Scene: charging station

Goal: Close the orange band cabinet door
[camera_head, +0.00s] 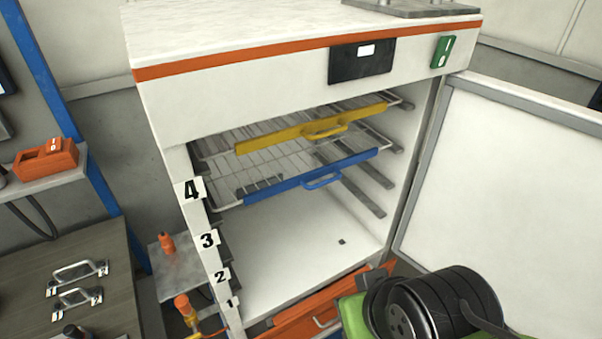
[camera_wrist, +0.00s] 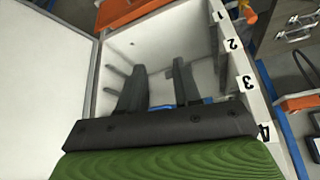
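The white cabinet (camera_head: 240,105) has an orange band (camera_head: 300,50) along its top edge. Its door (camera_head: 510,185) stands wide open, swung out to the right, with its white inner face and grey frame showing. In the wrist view the door (camera_wrist: 65,70) is on the left and the cabinet interior (camera_wrist: 165,35) is ahead. My gripper (camera_wrist: 160,66) shows two dark fingers spread apart with nothing between them, pointing toward the interior. It appears apart from the door.
Wire racks with a yellow front (camera_head: 300,130) and a blue front (camera_head: 300,178) sit inside the cabinet. An orange drawer (camera_head: 300,322) is below. A workbench (camera_head: 45,245) with metal handles stands left. The cabinet's lower interior is clear.

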